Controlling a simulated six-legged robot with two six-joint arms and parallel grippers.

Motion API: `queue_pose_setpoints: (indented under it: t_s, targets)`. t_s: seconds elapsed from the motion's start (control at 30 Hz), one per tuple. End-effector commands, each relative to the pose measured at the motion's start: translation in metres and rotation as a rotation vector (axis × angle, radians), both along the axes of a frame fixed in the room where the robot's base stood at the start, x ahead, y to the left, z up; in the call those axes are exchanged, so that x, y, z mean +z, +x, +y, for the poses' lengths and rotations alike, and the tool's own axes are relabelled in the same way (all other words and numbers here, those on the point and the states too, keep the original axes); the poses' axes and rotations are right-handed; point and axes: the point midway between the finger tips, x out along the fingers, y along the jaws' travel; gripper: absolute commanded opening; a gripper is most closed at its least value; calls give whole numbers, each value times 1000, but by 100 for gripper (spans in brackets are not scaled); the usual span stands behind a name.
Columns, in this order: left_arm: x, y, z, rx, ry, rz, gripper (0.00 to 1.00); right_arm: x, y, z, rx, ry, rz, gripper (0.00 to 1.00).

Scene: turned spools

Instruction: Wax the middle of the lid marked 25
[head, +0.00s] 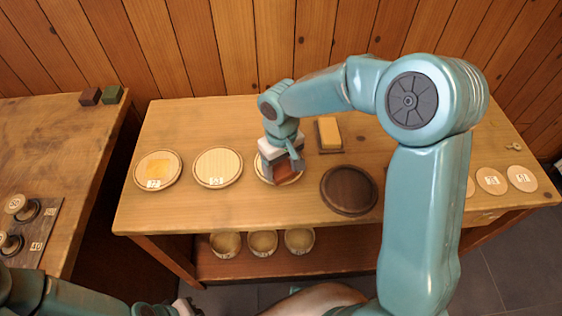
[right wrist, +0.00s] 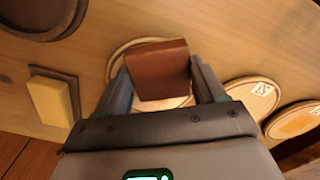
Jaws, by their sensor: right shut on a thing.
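My right gripper (head: 283,168) is shut on a reddish-brown block (head: 287,170), which also shows between its fingers in the right wrist view (right wrist: 158,68). The block is over a round pale lid (head: 262,172), covering most of it; I cannot tell whether they touch, and no number shows on this lid. To its left lie a plain pale lid (head: 218,167) and a lid with an orange-yellow patch (head: 158,169); their number tags are too small to read surely. My left gripper (head: 186,307) is only partly in view at the bottom edge.
A yellow block (head: 329,131) sits on a dark tray (head: 330,151) behind. A dark round board (head: 349,189) lies right of the held block. Small numbered discs (head: 491,180) lie at the right. Bowls (head: 262,243) stand on the lower shelf. A side table (head: 70,140) holds knobs.

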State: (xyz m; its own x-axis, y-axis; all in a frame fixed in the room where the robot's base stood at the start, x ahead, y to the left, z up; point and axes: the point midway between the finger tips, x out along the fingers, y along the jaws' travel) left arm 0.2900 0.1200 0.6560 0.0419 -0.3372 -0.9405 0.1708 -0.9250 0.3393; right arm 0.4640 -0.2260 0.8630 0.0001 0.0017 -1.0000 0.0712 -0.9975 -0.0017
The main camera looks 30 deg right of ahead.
Motion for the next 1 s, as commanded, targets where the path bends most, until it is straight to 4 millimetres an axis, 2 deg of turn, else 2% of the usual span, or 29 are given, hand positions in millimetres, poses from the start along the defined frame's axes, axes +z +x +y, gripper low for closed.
queue_pose_setpoints:
  t_s: [0.17, 0.67, 1.0]
  targets:
    - [5, 0, 0, 0, 0, 0, 0, 6, 1, 0, 0, 0, -1, 45]
    - [43, 0, 0, 0, 0, 0, 0, 60, 1, 0, 0, 0, -2, 45]
    - [43, 0, 0, 0, 0, 0, 0, 61, 0, 0, 0, 0, -1, 45]
